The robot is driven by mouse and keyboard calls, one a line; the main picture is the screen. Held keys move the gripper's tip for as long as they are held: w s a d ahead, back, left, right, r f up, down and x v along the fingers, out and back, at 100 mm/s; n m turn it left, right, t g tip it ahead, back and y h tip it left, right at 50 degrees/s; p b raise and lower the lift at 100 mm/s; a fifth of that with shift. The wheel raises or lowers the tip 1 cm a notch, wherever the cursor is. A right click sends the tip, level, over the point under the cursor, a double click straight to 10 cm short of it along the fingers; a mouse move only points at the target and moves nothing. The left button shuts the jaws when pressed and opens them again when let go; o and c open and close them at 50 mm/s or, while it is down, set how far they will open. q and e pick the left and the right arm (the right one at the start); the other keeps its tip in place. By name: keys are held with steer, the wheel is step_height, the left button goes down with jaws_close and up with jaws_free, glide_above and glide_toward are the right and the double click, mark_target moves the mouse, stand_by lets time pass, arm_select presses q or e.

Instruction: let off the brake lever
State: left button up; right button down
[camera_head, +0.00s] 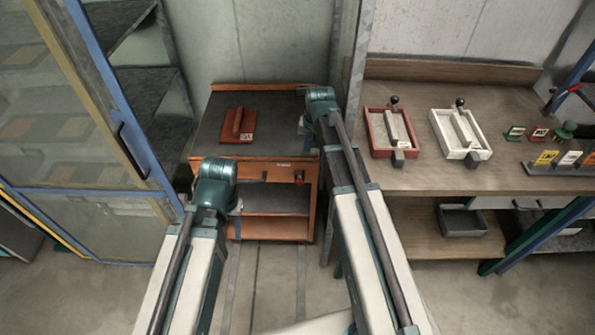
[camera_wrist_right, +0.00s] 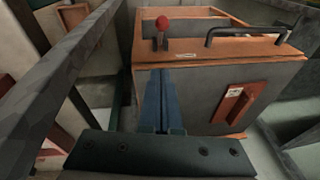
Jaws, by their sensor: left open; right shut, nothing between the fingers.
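The brake lever, a short stalk with a red knob (camera_head: 299,178), is on the front right of the orange cart (camera_head: 202,167). In the right wrist view, the red knob (camera_wrist_right: 162,23) stands up on the cart's orange front face. My right gripper (camera_wrist_right: 161,74) is shut and empty, its blue fingers pointing towards the lever with a gap between. In the head view my right gripper (camera_head: 303,126) is mostly hidden by its wrist, at the cart's right edge. My left gripper (camera_head: 238,207) is open, low in front of the cart and mostly hidden by its wrist.
A dark push handle (camera_wrist_right: 250,31) is beside the lever. A red block on a plate (camera_head: 238,126) lies on the cart top. A post (camera_head: 350,80) and a wooden bench (camera_head: 435,185) with two trays stand right of the cart. A blue-framed glass door (camera_head: 110,90) is at left.

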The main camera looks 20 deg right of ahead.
steer(key=b, duration=1)
glide_above(299, 179)
steer(key=w+d, duration=0.2)
steer(key=s+d+f+x, duration=0.1)
steer(key=s+x, duration=0.1)
steer(key=x, duration=0.8)
steer(key=s+f+b, duration=0.1)
steer(key=a+f+b, duration=0.1)
steer(key=b, duration=0.1)
steer(key=shift+s+a+f, duration=0.2)
steer(key=shift+s+f, duration=0.05)
steer(key=shift+s, duration=0.15)
steer(key=shift+s, duration=0.1)
